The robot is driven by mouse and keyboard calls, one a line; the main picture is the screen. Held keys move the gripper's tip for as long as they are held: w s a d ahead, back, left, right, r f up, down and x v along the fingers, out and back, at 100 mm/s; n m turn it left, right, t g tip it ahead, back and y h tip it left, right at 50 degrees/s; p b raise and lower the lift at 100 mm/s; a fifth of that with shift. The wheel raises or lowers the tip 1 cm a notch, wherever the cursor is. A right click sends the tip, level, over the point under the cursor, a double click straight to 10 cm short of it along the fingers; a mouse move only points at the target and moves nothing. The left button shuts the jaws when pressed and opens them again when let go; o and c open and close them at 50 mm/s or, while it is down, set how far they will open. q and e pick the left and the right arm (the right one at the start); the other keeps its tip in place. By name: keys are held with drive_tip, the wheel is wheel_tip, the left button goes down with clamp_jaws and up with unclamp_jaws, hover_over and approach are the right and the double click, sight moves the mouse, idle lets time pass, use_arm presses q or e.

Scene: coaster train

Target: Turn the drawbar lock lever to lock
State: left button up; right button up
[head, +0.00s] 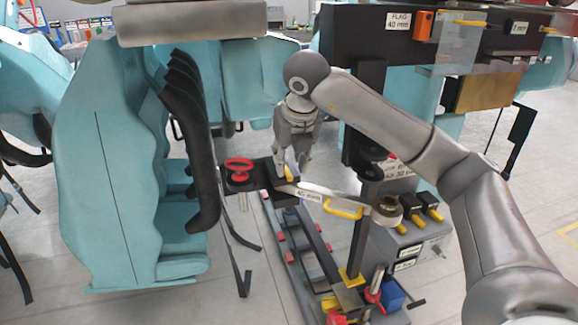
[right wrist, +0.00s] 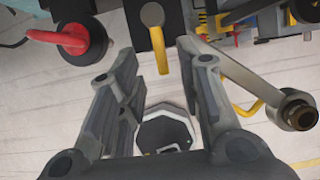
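A short yellow lever (right wrist: 161,55) with a round pivot end sits on a black block (right wrist: 142,42) in the right wrist view; I take it for the drawbar lock lever. Its handle points down the picture, toward the space between my right fingers. In the head view the lever (head: 289,173) shows as a small yellow piece, partly hidden by the fingers. My right gripper (head: 293,166) points down over it. In the right wrist view the right gripper (right wrist: 157,66) is open, one finger on each side of the handle, with no clear contact. My left gripper is not in view.
A red handwheel (head: 238,165) stands left of the lever. A pale bar marked 40 mm (head: 312,194) with a yellow handle (head: 343,210) lies to the right. Teal seats (head: 115,170) with black restraints fill the left. A dark overhead beam (head: 360,45) carries labelled parts.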

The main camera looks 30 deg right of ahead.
drive_tip(key=d+v, duration=0.1)
drive_tip(key=v, duration=0.7)
drive_tip(key=shift+s+a+r, duration=0.15)
drive_tip(key=shift+a+r, duration=0.25)
drive_tip(key=shift+a, duration=0.1)
